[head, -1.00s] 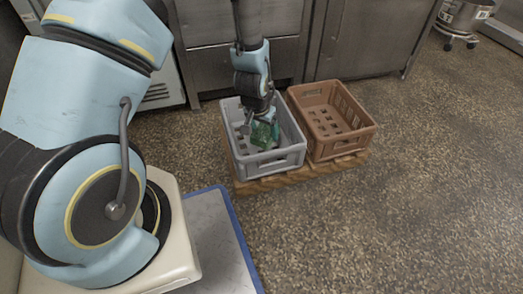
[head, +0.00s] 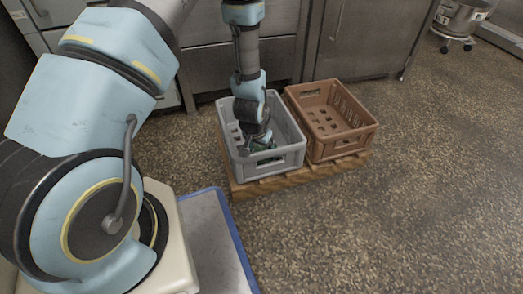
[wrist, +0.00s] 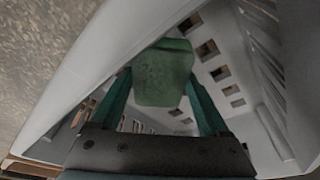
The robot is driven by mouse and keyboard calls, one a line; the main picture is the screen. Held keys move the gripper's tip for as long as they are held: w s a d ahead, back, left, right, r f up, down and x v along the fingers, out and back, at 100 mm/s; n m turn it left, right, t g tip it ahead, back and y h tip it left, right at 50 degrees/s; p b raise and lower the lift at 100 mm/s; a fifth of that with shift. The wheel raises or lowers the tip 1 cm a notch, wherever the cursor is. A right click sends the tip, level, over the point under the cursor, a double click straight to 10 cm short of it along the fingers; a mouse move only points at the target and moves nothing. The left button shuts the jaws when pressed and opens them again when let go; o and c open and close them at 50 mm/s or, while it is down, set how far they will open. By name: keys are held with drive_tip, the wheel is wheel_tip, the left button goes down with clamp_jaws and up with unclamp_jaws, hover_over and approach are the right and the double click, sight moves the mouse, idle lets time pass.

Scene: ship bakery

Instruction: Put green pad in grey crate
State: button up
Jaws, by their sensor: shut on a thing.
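The grey crate (head: 285,163) stands open on the floor pallet, in front of the steel cabinets. My gripper (head: 260,147) reaches down into it from above. It is shut on the green pad (wrist: 163,72), which shows between my two fingers in the wrist view. The grey crate's slotted floor and walls (wrist: 88,65) surround the pad there. In the head view the pad is mostly hidden by my gripper and the crate's front wall. I cannot tell whether the pad touches the crate floor.
A brown crate (head: 342,147) stands empty right beside the grey one, on the same wooden pallet (head: 262,187). Steel cabinets (head: 362,40) stand close behind. A wheeled metal pot (head: 462,18) is at the far right. The speckled floor to the right is clear.

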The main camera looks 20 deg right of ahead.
drive_tip(key=o, duration=1.3)
drive_tip(key=p+v, duration=0.5)
drive_tip(key=v, duration=0.7)
drive_tip(key=shift+r, duration=0.1)
drive_tip(key=w+a+r+n+y, duration=0.1)
drive_tip(key=w+a+r+n, duration=0.4)
drive_tip(key=a+r, duration=0.9)
drive_tip(key=s+a+r+n, duration=0.1)
drive_tip(key=a+r, duration=0.2)
drive_tip(key=a, duration=0.1)
drive_tip(key=s+a+r+n, duration=0.1)
drive_tip(key=a+r, duration=0.2)
drive_tip(key=a, duration=0.1)
drive_tip(key=s+a+r+n+y, duration=0.1)
drive_tip(key=s+a+r, duration=0.1)
drive_tip(key=a, duration=0.3)
drive_tip(key=shift+a+r+n, duration=0.1)
drive_tip(key=shift+r+n, duration=0.3)
drive_tip(key=shift+r, duration=0.25)
drive_tip(key=shift+r+p, duration=0.1)
drive_tip(key=shift+p, duration=0.2)
wheel_tip(320, 180, up, 44)
drive_tip(key=p, duration=4.4)
drive_tip(key=shift+w+r, duration=0.1)
drive_tip(key=shift+r, duration=0.1)
